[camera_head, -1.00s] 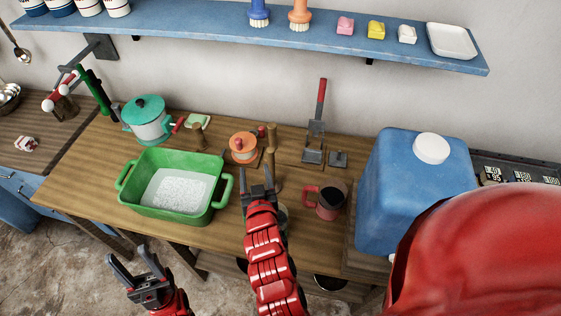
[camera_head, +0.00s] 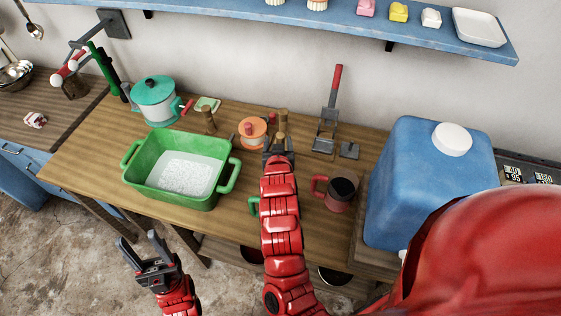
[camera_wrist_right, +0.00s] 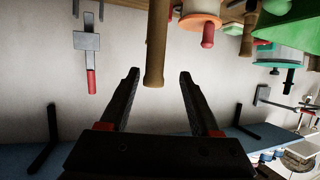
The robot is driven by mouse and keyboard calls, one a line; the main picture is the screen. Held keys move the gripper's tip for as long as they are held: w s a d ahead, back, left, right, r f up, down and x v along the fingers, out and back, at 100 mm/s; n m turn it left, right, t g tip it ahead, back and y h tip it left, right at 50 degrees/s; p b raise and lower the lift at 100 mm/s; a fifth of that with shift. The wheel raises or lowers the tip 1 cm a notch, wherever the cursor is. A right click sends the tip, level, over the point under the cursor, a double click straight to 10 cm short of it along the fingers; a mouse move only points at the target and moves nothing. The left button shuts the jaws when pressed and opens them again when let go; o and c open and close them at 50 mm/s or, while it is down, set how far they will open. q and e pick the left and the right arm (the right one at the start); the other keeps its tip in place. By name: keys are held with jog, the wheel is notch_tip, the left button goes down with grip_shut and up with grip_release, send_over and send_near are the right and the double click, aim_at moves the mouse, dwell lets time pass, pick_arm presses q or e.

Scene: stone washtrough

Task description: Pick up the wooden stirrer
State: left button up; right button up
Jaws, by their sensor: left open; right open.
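The wooden stirrer (camera_head: 283,124) stands upright on the wooden table, behind the tip of my right arm. Its lower part is hidden by that arm. My right gripper (camera_head: 279,153) is open just in front of the stirrer. In the right wrist view the stirrer's rounded handle end (camera_wrist_right: 155,60) shows between the two open fingertips of the gripper (camera_wrist_right: 158,76), with gaps on both sides. My left gripper (camera_head: 143,250) is open and empty, low over the floor in front of the table.
A green basin (camera_head: 180,172) with white contents stands left of the right arm. An orange-lidded pot (camera_head: 252,132) is close beside the stirrer. A red mug (camera_head: 340,195) and blue canister (camera_head: 425,180) stand right. A green handle (camera_head: 254,206) shows beside my arm.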

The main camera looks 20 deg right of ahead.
aim_at(281, 134)
jog(key=shift+w+d+f, duration=0.15)
jog(key=shift+w, duration=0.25)
jog(key=shift+w+d+p, duration=0.25)
jog(key=shift+p, duration=0.2)
jog(key=p+x, duration=0.2)
jog(key=x, duration=0.1)
jog(key=shift+d, duration=0.2)
jog(key=shift+w+d+f, duration=0.15)
jog(key=shift+w+f, duration=0.15)
jog(key=shift+w, duration=0.25)
grip_shut()
